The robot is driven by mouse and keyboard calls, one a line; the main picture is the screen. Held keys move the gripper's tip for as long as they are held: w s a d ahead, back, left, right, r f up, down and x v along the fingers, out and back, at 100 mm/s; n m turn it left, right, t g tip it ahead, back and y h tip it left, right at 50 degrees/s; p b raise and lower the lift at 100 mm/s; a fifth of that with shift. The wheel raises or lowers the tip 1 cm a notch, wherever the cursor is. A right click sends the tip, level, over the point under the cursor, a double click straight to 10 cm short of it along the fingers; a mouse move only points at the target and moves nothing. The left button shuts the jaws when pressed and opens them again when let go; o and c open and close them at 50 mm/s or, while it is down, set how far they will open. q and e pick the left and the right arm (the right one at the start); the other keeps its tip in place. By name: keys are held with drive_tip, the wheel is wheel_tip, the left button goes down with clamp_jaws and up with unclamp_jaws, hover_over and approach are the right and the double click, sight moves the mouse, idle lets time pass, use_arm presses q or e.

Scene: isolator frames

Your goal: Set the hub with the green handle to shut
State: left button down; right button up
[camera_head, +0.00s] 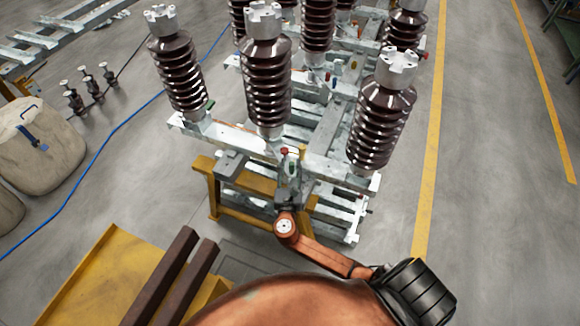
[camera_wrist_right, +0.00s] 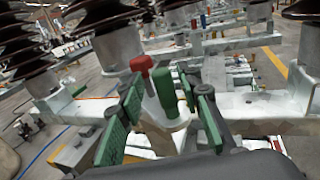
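The green handle (camera_wrist_right: 165,92) stands upright in the right wrist view, just beyond and between my right gripper's green-padded fingers. A red handle (camera_wrist_right: 142,66) is close beside it on the left. Both are on a hub on the grey metal frame, and the hub is partly hidden by the fingers. My right gripper (camera_wrist_right: 160,118) is open, with a wide gap between its fingers. In the head view my right gripper (camera_head: 290,178) is at the front of the frame, below the red handle (camera_head: 284,151). I cannot tell whether a finger touches the green handle. My left gripper is not in view.
Tall brown ribbed insulators (camera_head: 265,85) stand around the hub on the metal frame (camera_head: 330,140). A yellow stand (camera_head: 213,195) is below it. A sack (camera_head: 40,145), a blue cable (camera_head: 110,140) and small insulators are at left.

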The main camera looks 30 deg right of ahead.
drive_tip(key=v, duration=1.2)
drive_tip(key=s+d+f+m+g+y, duration=0.2)
drive_tip(key=s+f+m+g, duration=0.1)
drive_tip(key=f, duration=1)
drive_tip(key=s+d+f+m+g+y, duration=0.2)
drive_tip(key=s+f+m+g, duration=0.15)
drive_tip(key=f, duration=0.85)
drive_tip(key=s+d+f+m+g+y, duration=0.15)
drive_tip(key=s+f, duration=0.25)
drive_tip(key=f, duration=0.9)
drive_tip(key=s+f+m+g+y, duration=0.1)
drive_tip(key=s+f+m, duration=0.5)
drive_tip(key=s, duration=0.6)
drive_tip(key=s+f+m+g+y, duration=0.2)
drive_tip(key=s+f+m, duration=0.5)
drive_tip(key=s, duration=0.4)
drive_tip(key=s+a+f+m+g+y, duration=0.1)
drive_tip(key=s+f+m+g, duration=0.2)
drive_tip(key=s, duration=0.9)
wheel_tip(320, 180, down, 5)
drive_tip(key=m, duration=0.3)
drive_tip(key=shift+s+m+y, duration=0.3)
drive_tip(key=shift+y, duration=0.05)
